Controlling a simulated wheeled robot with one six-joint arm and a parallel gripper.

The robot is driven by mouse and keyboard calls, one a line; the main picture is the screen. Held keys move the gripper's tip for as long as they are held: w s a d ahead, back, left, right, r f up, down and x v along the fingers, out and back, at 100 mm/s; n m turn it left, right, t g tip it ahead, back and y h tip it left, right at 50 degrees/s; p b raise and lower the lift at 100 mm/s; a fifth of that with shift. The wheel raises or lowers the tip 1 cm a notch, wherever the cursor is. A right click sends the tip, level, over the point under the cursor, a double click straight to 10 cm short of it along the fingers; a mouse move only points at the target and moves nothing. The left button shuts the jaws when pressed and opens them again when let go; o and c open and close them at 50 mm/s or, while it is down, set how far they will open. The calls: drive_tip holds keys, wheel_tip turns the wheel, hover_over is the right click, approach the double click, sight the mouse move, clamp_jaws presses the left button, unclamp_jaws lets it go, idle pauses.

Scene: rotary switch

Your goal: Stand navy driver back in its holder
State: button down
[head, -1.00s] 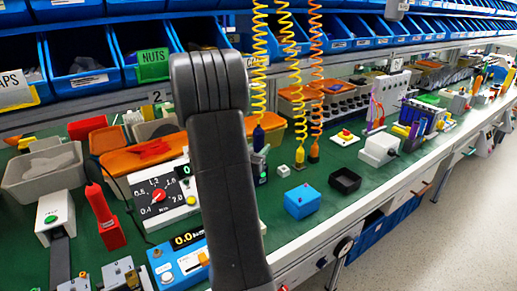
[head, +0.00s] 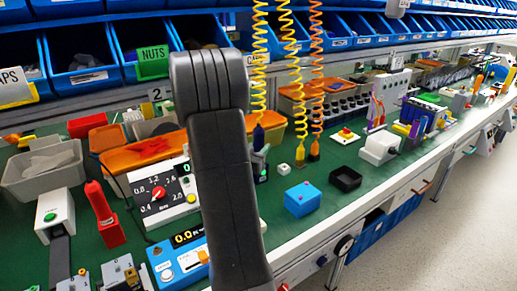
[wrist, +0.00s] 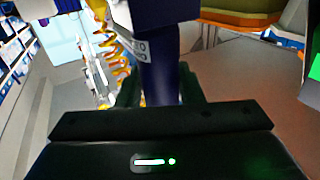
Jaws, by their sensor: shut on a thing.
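The navy driver (head: 258,137) hangs upright on a yellow coiled cord in the head view, just right of my dark arm. In the wrist view the navy driver (wrist: 165,78) stands between the fingers of my gripper (wrist: 160,92), which is shut on its body. A pale label shows on the driver's side. In the head view my gripper (head: 259,158) is mostly hidden behind my arm, above the green bench. The driver's lower tip is hidden. I cannot make out its holder for certain.
Two more drivers hang on coils to the right, a yellow one (head: 300,153) and an orange one (head: 314,150). A blue box (head: 302,199), a black tray (head: 346,179) and a small white block (head: 283,169) sit on the green bench. Blue bins line the back.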

drive_tip(key=shift+f, duration=0.25)
idle(0.6)
drive_tip(key=c, duration=0.9)
unclamp_jaws()
drive_tip(key=v, duration=1.2)
drive_tip(key=shift+b, duration=0.3)
drive_tip(key=x, duration=1.2)
drive_tip(key=shift+r+p, duration=0.2)
drive_tip(key=shift+p, duration=0.1)
drive_tip(key=shift+f, duration=0.1)
